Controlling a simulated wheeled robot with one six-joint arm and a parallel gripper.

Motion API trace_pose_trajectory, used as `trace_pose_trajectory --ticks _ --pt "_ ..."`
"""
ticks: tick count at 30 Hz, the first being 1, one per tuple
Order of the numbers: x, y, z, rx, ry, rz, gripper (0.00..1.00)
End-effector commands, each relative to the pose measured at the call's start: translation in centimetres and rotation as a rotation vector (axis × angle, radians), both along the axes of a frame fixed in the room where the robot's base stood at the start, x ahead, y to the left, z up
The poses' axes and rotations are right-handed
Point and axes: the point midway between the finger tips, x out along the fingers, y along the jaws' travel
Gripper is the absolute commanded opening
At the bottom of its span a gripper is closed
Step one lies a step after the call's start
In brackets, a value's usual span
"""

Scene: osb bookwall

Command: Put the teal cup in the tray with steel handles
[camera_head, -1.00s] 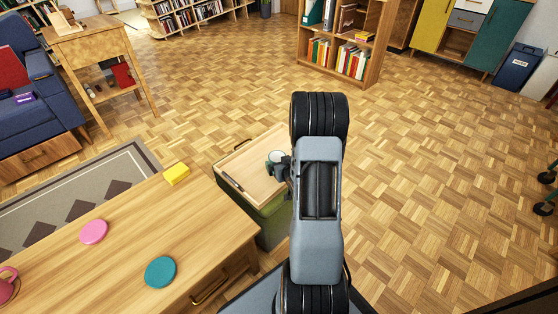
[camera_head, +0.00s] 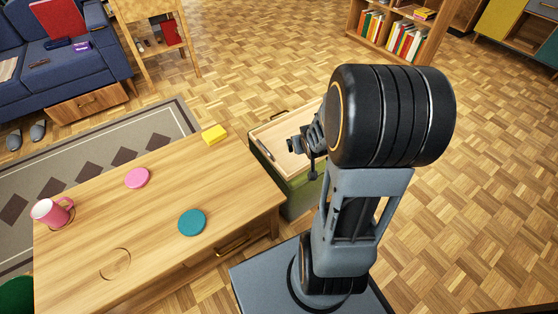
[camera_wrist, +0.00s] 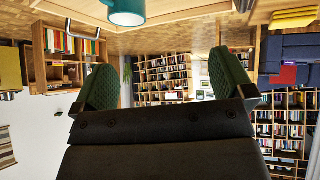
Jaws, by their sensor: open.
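The wooden tray (camera_head: 272,133) sits on a green box at the right end of the low table. A handle (camera_head: 279,114) shows at its far edge. The teal cup (camera_wrist: 127,12) shows at the top of the wrist view, which is upside down; it stands upright on a wooden surface. The cup is hidden behind my arm in the head view. My gripper (camera_head: 300,146) is over the tray's right part. In the wrist view my gripper (camera_wrist: 165,75) has its green-padded fingers wide apart, nothing between them, and the cup is clear of them.
The low table (camera_head: 150,215) holds a yellow block (camera_head: 215,134), a pink disc (camera_head: 137,178), a teal disc (camera_head: 192,222) and a pink mug (camera_head: 48,211). Parquet floor beyond the tray is open.

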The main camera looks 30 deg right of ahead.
Motion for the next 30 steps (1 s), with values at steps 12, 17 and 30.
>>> trace_pose_trajectory --ticks 12,17,30 --pt "-7.9 13.1 8.4 0.145 0.407 0.125 1.0" --pt "-10.2 15.0 9.5 0.175 0.481 0.162 1.0" --pt "-10.9 15.7 9.9 0.185 0.505 0.171 1.0"
